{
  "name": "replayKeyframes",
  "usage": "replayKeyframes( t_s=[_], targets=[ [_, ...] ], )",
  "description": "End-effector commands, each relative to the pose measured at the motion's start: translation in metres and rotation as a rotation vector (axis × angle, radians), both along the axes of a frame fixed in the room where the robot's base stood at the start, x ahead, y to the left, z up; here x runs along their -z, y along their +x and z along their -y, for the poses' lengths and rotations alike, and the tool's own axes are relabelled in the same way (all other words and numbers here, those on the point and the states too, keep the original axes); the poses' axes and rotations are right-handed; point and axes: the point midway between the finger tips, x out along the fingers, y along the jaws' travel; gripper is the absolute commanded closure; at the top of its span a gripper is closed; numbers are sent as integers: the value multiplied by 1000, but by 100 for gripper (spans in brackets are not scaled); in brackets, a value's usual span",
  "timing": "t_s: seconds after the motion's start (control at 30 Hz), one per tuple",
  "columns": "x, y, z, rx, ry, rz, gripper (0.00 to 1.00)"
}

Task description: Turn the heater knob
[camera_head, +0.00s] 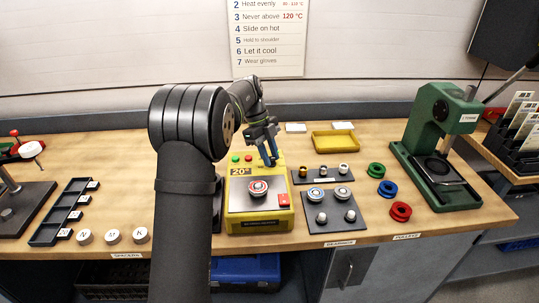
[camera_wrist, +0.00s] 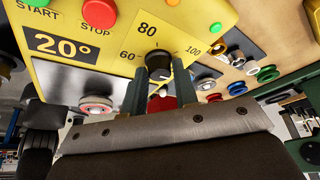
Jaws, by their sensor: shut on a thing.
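The heater knob (camera_wrist: 158,66) is black with a white pointer mark and sits on the yellow heater panel (camera_wrist: 205,18) in the wrist view. A dial scale with 60, 80 and 100 surrounds it. My gripper (camera_wrist: 160,82) has its two green fingers on either side of the knob, shut on it. In the head view, my gripper (camera_head: 270,163) reaches down to the back right of the yellow heater (camera_head: 234,197), and it hides the knob there. The display (camera_wrist: 60,47) reads 20°, with a green START button and a red STOP button (camera_wrist: 99,12) above it.
A ringed part (camera_head: 258,188) sits on the heater's plate. Right of the heater are a dark tray (camera_head: 336,226) with round parts, coloured rings (camera_head: 387,189) and a green press (camera_head: 440,130). A yellow tray (camera_head: 335,143) lies behind. White round parts (camera_head: 112,236) stand at left.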

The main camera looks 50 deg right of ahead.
Motion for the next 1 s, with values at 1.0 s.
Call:
replayKeyframes(
  t_s=[1.0],
  targets=[
    [2,0,1,304,4,-1,96]
  ],
)
